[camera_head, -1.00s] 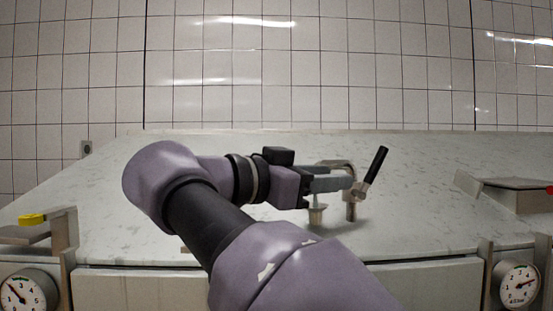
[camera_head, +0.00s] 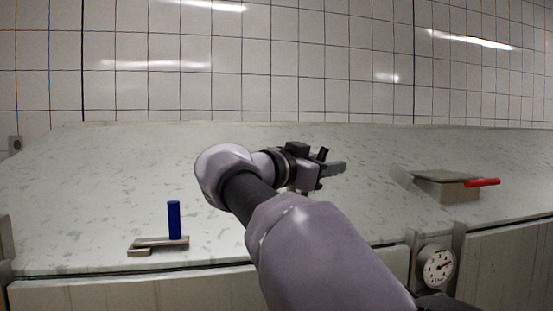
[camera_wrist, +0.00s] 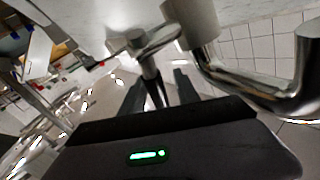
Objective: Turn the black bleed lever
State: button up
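The black bleed lever is mostly hidden behind my arm in the head view, where a short black tip (camera_head: 322,153) shows just above my gripper. In the wrist view, a black handle (camera_wrist: 155,92) on a metal stem lies between my gripper's two fingers. My gripper (camera_head: 338,168) is open over the white marbled top. In the wrist view the gripper's fingers (camera_wrist: 157,94) stand apart on either side of the handle. I cannot tell whether either finger touches it.
A blue lever (camera_head: 174,220) stands upright on a metal bracket at front left. A red lever (camera_head: 482,182) sits on a metal block at right. A dial gauge (camera_head: 437,267) is at the front edge. Shiny curved pipe (camera_wrist: 260,90) is close by in the wrist view.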

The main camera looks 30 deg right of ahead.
jog(key=shift+s, duration=0.1)
grip_shut()
dwell(1.4)
